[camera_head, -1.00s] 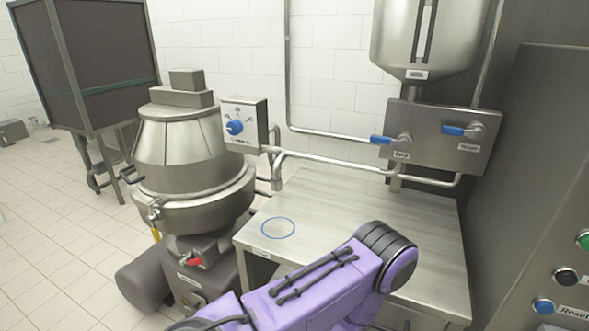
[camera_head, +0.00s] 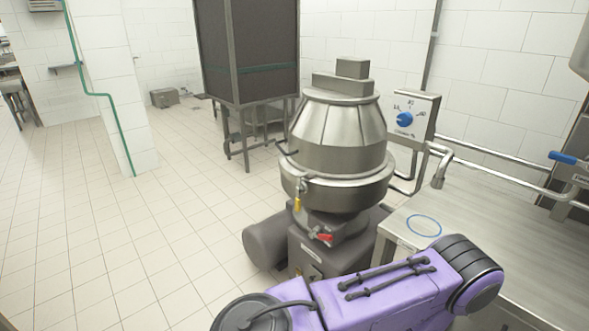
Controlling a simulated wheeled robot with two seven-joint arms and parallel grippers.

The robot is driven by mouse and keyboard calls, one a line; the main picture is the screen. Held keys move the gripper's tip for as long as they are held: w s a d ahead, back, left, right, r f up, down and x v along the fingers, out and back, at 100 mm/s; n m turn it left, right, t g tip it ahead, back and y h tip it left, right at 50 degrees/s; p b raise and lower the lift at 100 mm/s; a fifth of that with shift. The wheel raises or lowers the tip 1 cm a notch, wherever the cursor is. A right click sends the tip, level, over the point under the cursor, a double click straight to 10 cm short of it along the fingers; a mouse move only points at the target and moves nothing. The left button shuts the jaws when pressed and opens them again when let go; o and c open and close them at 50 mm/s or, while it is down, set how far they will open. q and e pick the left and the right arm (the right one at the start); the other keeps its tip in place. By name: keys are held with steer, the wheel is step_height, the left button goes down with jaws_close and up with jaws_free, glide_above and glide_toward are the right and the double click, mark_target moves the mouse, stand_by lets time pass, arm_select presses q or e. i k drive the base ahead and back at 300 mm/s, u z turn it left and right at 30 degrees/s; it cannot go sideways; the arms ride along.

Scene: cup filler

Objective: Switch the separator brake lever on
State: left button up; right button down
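The separator (camera_head: 337,150) is a steel, bell-shaped machine on a dark grey base, right of the middle in the head view. A small red lever (camera_head: 324,238) sits low on its front, above a label on the base. A yellow-handled part (camera_head: 297,201) hangs on the separator's side, left of and above the red lever. Which of these is the brake lever I cannot read from the labels. One of my purple arms crosses the bottom, in front of the base and the table. Neither gripper shows in the view.
A steel table (camera_head: 485,235) with a blue ring mark (camera_head: 424,225) stands right of the separator. A control box with a blue knob (camera_head: 404,119) is above it, beside pipes. A dark cabinet on legs (camera_head: 247,55) stands behind. The tiled floor (camera_head: 120,240) at the left is open.

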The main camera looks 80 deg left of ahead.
mark_target(313, 234)
steer(key=u, duration=0.5)
steer(key=i, duration=0.4)
steer(key=u, duration=1.4)
steer(key=k, duration=1.25)
steer(key=u, duration=0.35)
steer(key=i, duration=0.7)
steer(key=u, duration=0.5)
steer(key=i, duration=0.85)
steer(key=z, duration=0.9)
steer(key=i, duration=0.35)
steer(key=z, duration=0.3)
